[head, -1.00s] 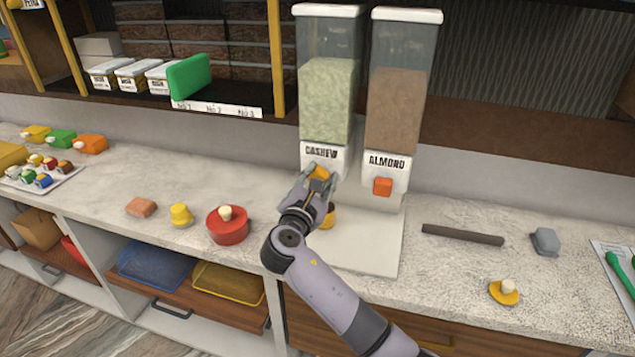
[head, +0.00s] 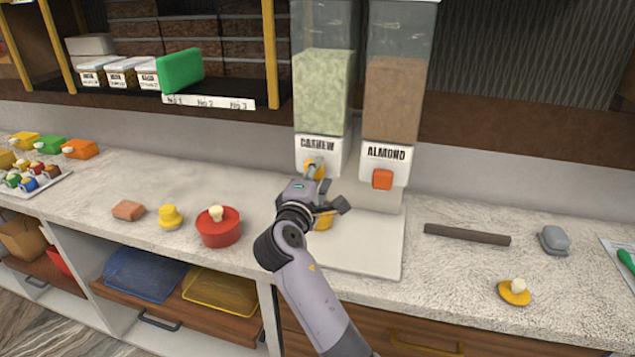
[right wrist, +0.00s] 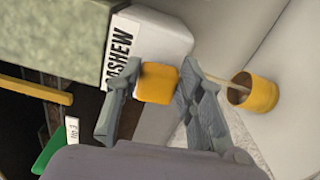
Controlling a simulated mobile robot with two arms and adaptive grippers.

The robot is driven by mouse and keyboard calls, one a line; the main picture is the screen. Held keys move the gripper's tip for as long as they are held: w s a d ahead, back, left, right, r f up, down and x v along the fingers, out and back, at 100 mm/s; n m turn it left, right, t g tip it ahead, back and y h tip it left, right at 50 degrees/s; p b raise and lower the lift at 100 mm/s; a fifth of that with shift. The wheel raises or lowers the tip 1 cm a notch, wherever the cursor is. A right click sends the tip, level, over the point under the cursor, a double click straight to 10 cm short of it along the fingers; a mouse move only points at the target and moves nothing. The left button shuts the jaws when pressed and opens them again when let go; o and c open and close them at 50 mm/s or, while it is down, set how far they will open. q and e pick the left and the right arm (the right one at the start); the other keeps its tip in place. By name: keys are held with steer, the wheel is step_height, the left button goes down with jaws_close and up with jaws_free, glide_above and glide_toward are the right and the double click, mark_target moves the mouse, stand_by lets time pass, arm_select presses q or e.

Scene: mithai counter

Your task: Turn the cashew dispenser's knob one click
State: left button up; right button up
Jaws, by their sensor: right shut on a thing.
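The cashew dispenser (head: 322,95), with pale green contents and a white CASHEW label, stands at the back of the counter. Its orange-yellow knob (head: 314,168) is on the front below the label and is partly hidden by my right gripper (head: 316,180). In the right wrist view, the knob (right wrist: 158,84) sits between the two fingers of my right gripper (right wrist: 155,100), which is shut on it. The gripper looks rolled, with the label reading up the picture there. My left gripper is in neither view.
The almond dispenser (head: 393,100) with an orange knob (head: 382,179) stands close on the right. A yellow cup (head: 324,221) is below the cashew outlet. A red lidded pot (head: 218,230) is left of my arm; a dark bar (head: 467,235) lies right.

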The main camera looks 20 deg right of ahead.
steer(key=shift+f+m+b, duration=0.25)
steer(key=shift+m+b, duration=0.05)
steer(key=shift+m, duration=0.2)
steer(key=o, duration=1.2)
steer(key=shift+r, duration=0.1)
steer(key=shift+c, duration=0.2)
steer(key=shift+r, duration=0.15)
